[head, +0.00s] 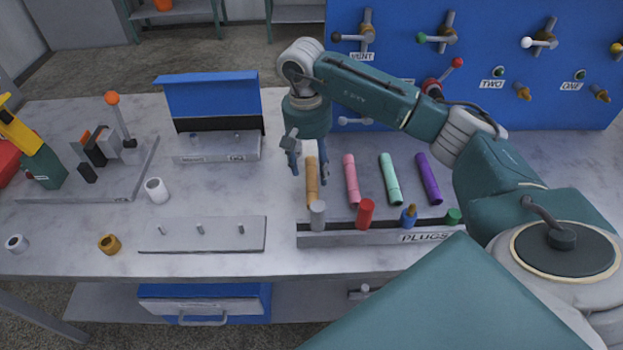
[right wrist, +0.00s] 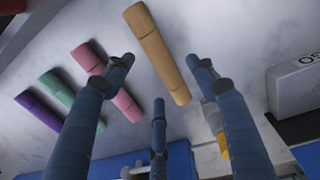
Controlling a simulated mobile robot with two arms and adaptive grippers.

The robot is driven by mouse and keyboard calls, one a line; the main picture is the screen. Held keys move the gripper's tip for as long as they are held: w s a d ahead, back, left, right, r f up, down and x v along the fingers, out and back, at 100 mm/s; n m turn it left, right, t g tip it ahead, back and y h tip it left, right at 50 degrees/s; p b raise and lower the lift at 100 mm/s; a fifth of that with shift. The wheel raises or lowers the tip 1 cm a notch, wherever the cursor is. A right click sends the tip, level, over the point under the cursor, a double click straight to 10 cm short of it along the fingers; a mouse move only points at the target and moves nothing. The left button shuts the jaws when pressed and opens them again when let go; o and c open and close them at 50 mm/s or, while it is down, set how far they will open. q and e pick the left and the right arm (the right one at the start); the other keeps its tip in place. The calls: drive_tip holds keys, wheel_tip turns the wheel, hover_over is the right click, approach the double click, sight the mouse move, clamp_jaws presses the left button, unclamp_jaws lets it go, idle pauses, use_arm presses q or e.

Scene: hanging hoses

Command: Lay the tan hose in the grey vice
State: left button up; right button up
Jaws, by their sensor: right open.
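A fixture with grey and dark blocks and an orange-ball lever (head: 122,128), likely the grey vice, stands on a plate at the left. My left gripper is out of view.
A pink hose (head: 351,180), a mint hose (head: 390,179) and a purple hose (head: 428,178) lie to the right. A plug rack (head: 340,240) stands in front. A pegged plate (head: 215,246) and a white ring (head: 156,190) lie between the hoses and the fixture.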

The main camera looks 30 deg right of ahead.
sight(314, 178)
drive_tip(key=shift+s+f+p, duration=0.15)
drive_tip(key=shift+s+f, duration=0.05)
drive_tip(key=shift+f, duration=0.45)
drive_tip(key=shift+s+f+p, duration=0.15)
drive_tip(key=shift+f, duration=1)
drive_tip(key=c, duration=1.4)
drive_tip(key=shift+r, duration=0.1)
